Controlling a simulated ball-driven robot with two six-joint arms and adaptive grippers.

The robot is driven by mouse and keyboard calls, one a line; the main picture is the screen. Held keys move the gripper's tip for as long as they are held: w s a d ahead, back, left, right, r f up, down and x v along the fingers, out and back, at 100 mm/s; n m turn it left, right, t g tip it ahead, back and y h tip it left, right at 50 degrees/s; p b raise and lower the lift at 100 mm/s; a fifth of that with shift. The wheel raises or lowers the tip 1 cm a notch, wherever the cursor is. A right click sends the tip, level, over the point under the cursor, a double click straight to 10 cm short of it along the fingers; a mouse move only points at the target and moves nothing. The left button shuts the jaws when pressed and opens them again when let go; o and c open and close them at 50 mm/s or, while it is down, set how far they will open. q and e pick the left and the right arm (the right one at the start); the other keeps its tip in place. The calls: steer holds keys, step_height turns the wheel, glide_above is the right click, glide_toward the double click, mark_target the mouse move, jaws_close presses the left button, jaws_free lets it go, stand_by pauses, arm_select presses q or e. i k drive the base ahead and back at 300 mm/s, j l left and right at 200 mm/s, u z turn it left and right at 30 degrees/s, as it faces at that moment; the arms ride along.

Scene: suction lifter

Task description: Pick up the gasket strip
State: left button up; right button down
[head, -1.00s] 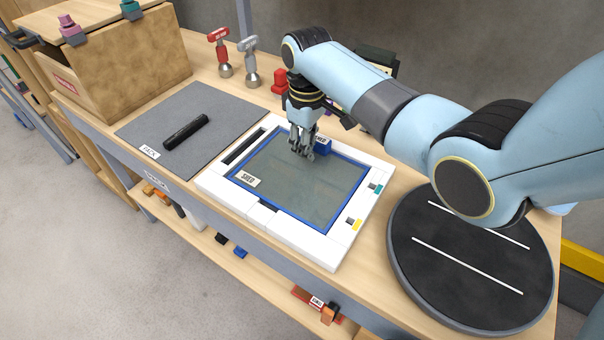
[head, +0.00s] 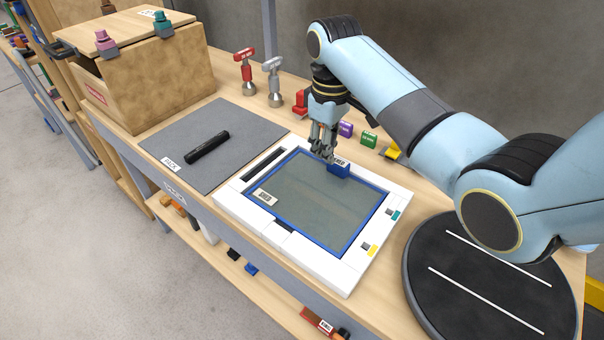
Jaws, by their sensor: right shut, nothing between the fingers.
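A short black bar (head: 207,147) lies on the grey mat (head: 235,120) left of the white frame; it is the most strip-like loose thing, but I cannot tell for sure that it is the gasket strip. The white frame (head: 330,277) holds a glass-like grey panel (head: 315,200) with a blue border. A blue block (head: 339,169) with a white label sits at the panel's far edge. My right gripper (head: 325,157) is shut and empty, pointing down beside the blue block, well away from the black bar. My left gripper is out of view.
A brown box (head: 165,80) stands at the back left. Red (head: 247,75) and grey (head: 272,85) stands, a red block (head: 301,103), and purple (head: 345,129) and green (head: 369,139) blocks line the back. A black turntable (head: 480,275) is at the right. Most of the mat is clear.

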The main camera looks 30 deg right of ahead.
mark_target(195, 153)
steer(key=k+j, duration=0.8)
steer(key=k, duration=0.05)
